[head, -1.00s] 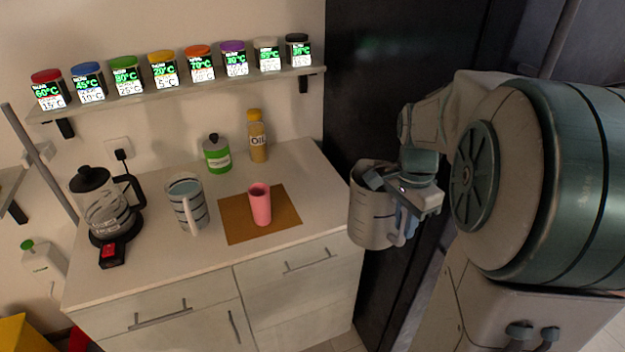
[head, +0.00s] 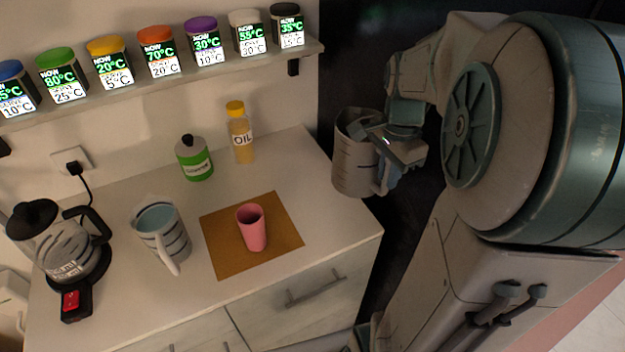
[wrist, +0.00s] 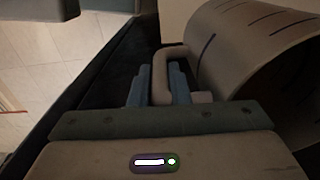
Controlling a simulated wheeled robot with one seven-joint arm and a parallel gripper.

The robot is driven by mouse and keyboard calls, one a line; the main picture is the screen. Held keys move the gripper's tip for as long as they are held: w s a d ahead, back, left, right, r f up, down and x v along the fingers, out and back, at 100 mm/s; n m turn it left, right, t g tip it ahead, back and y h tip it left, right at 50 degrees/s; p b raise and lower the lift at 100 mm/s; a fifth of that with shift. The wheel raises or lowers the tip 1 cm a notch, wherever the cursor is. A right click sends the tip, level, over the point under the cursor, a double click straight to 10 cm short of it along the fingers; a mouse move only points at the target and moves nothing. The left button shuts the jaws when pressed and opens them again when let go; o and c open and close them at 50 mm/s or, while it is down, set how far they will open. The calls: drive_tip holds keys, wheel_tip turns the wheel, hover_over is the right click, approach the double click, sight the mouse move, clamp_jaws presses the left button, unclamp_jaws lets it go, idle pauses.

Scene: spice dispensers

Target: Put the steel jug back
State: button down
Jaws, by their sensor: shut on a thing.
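The steel jug (head: 352,160) is a grey cylinder with marks on its side. It is held in the air just right of the counter's right end, in front of a dark tall panel. My gripper (head: 384,178) is shut on the jug's handle at the jug's right side. In the wrist view the blue fingers (wrist: 160,85) close around the handle (wrist: 163,72), and the jug's body (wrist: 255,50) fills the upper right. The jug looks about upright in the head view. Its inside is mostly hidden.
On the counter (head: 200,290) stand a glass kettle (head: 62,245), a striped jug (head: 162,235), a pink cup (head: 252,230) on a brown mat (head: 225,262), a green bottle (head: 195,162) and an oil bottle (head: 240,135). A shelf (head: 130,88) of spice jars hangs above. The counter's front right is clear.

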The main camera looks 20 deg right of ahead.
sight(335, 173)
drive_tip(key=w+a+f, duration=0.2)
drive_tip(key=w, duration=0.1)
drive_tip(key=w+a+f+p, duration=0.1)
drive_tip(key=w+a+f, duration=0.1)
drive_tip(key=a, duration=0.1)
drive_tip(key=w+a+f+p, duration=0.1)
drive_tip(key=w+a+f, duration=0.2)
drive_tip(key=shift+w, duration=0.35)
drive_tip(key=shift+f+p, duration=0.45)
drive_tip(key=shift+f, duration=1.5)
drive_tip(key=shift+f, duration=0.15)
drive_tip(key=c, duration=1.4)
unclamp_jaws()
drive_tip(key=shift+s, duration=0.1)
drive_tip(key=shift+o, duration=0.2)
